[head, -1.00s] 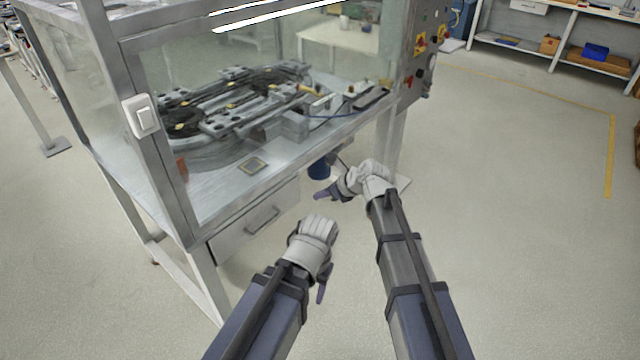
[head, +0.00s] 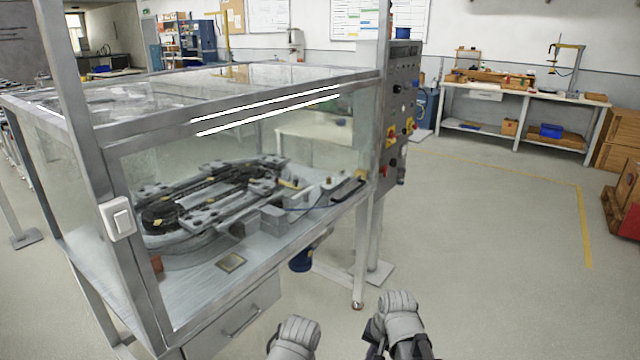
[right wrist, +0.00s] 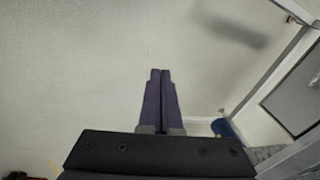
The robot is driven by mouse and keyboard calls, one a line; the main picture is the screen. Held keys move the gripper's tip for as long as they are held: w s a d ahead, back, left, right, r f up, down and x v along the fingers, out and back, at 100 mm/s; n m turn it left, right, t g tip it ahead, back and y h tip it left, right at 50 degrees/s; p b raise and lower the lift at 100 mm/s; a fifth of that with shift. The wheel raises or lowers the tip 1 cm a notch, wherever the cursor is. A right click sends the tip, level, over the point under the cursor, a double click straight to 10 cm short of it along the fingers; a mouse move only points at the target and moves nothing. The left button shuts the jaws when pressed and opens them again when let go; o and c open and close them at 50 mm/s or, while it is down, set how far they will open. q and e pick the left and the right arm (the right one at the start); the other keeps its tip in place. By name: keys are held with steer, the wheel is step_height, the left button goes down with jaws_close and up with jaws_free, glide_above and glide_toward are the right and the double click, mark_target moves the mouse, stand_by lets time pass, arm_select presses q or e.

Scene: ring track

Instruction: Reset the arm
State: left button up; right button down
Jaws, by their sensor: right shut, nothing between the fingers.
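My right gripper (right wrist: 160,78) is shut and empty in the right wrist view, its two dark purple fingers together over bare floor. In the head view my right gripper (head: 397,320) is at the bottom, right of centre, in front of the glass cabinet and clear of it. My left gripper (head: 294,338) is at the bottom edge to its left, near the cabinet's drawer. Only its light grey glove-like cover shows there; its fingers are hidden, so open or shut cannot be seen.
A glass cabinet (head: 140,140) with a ring track (head: 215,195) inside stands at left, with a drawer (head: 240,320) below and a control panel (head: 398,120) on its right post. A blue cylinder (head: 302,260) is under it. The floor at right is open, up to a workbench (head: 520,92).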

steer(key=s+d+n+g+h, duration=0.1)
steer(key=s+d+n+h, duration=0.1)
steer(key=s+d+n, duration=0.25)
steer(key=s+a+n+g, duration=0.1)
steer(key=s+a+n, duration=0.4)
steer(key=a, duration=0.6)
arm_select(q)
step_height(320, 180, up, 15)
steer(key=p, duration=1.5)
steer(key=shift+r, duration=0.2)
arm_select(e)
step_height(320, 180, up, 15)
steer(key=s, duration=0.1)
steer(key=shift+s+m+h, duration=0.15)
steer(key=shift+m+h, duration=0.2)
steer(key=shift+h, duration=0.05)
arm_select(q)
steer(key=shift+c, duration=0.6)
arm_select(e)
steer(key=shift+a, duration=0.1)
